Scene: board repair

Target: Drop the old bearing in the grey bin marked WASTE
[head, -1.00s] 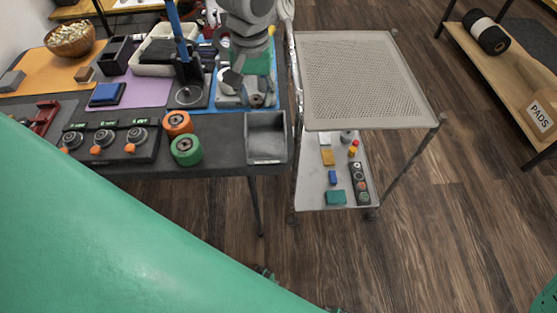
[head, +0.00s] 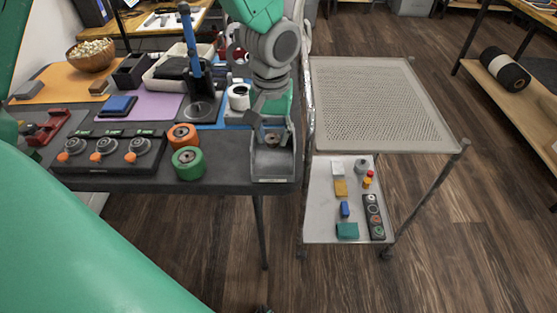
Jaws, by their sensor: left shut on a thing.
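The grey bin (head: 273,167) stands at the front right corner of the dark workbench. Its front label is too small to read. My left gripper (head: 272,130) reaches down from above, at the back part of the bin's opening. It is shut on the old bearing (head: 272,138), a small ring that shows between the fingers. The gripper hides part of the bin's back edge. I cannot tell how far the bearing is above the bin floor. My right gripper is not in view.
A green roll (head: 188,162) and an orange roll (head: 183,136) stand left of the bin. A dark rack with several round parts (head: 110,150) lies further left. A perforated trolley (head: 380,103) stands close on the right. A blue-handled press (head: 196,105) stands behind.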

